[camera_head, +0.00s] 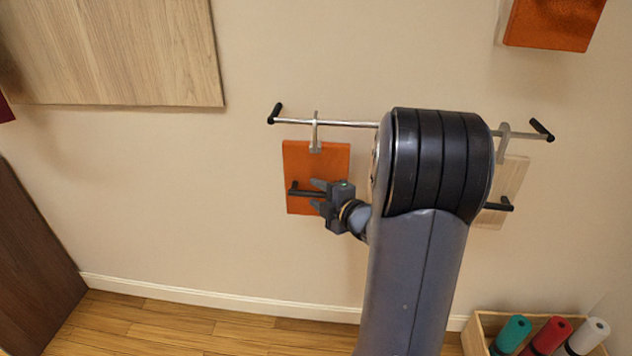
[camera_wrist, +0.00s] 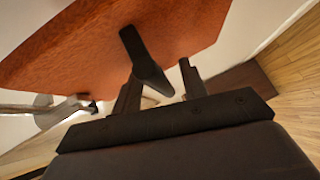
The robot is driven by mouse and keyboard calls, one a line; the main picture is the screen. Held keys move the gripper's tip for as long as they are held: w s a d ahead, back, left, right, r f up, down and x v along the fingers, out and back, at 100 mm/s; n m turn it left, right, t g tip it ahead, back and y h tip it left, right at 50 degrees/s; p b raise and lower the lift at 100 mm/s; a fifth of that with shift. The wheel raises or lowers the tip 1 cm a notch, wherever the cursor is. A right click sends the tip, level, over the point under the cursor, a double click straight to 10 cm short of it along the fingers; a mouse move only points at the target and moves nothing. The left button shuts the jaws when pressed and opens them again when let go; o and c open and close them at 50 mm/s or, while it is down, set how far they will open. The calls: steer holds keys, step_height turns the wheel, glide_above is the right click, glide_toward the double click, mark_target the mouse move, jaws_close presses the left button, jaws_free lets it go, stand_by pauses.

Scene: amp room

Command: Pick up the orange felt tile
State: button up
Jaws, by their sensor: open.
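The orange felt tile (camera_head: 318,165) hangs upright against the wall from a clear hook (camera_head: 315,135) on a metal rail. A black handle (camera_head: 300,191) sticks out from its front. My gripper (camera_head: 316,194) is open at the tile's lower right, its fingers above and below the handle's right end in the head view. In the wrist view the orange tile (camera_wrist: 80,50) fills the top, and the black handle (camera_wrist: 145,60) shows between the two open fingers (camera_wrist: 158,74). Whether a finger touches the handle, I cannot tell.
A pale tile (camera_head: 515,180) with a black handle hangs at the rail's right, partly behind my arm. Another orange panel (camera_head: 555,22) is at the upper right. A wooden panel (camera_head: 110,50) is at the upper left. A crate (camera_head: 476,335) of rolls stands on the floor at right.

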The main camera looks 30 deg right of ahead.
steer(key=shift+c, duration=0.4)
jaws_close()
steer(key=shift+r, duration=0.1)
